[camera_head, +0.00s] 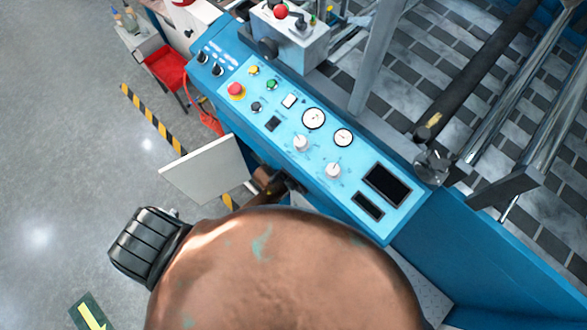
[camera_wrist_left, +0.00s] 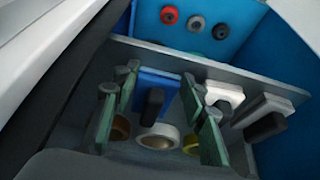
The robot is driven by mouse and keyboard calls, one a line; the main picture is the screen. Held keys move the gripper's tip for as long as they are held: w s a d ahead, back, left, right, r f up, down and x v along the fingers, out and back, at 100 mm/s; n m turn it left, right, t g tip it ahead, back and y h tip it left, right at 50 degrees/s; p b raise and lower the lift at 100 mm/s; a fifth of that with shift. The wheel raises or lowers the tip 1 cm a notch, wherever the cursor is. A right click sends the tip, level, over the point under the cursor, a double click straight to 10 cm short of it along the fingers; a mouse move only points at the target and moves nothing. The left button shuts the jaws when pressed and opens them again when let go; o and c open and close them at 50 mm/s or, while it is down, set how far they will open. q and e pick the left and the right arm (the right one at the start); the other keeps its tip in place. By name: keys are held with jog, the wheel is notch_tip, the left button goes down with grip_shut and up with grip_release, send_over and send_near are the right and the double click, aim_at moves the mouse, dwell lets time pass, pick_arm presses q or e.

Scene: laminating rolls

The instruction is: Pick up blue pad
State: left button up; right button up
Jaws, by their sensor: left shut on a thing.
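The blue pad (camera_wrist_left: 166,82) shows in the left wrist view, with a dark handle on its near side. My left gripper (camera_wrist_left: 158,110) has weathered green fingers on both sides of the pad, and it is shut on it. The fingers cover parts of its edges. I cannot make out the pad in the head view, where a large rounded copper part of my own body hides the lower middle. I cannot make out my right gripper.
Beside the pad are white pads with dark handles (camera_wrist_left: 262,122). A tape roll (camera_wrist_left: 158,137) lies near the pad's lower edge. In the head view, the blue control panel (camera_head: 300,105) stands beside a pale flat board (camera_head: 205,170). Grey floor (camera_head: 60,150) is open at left.

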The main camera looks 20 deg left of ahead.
pick_arm(q)
jog(key=shift+c, duration=0.4)
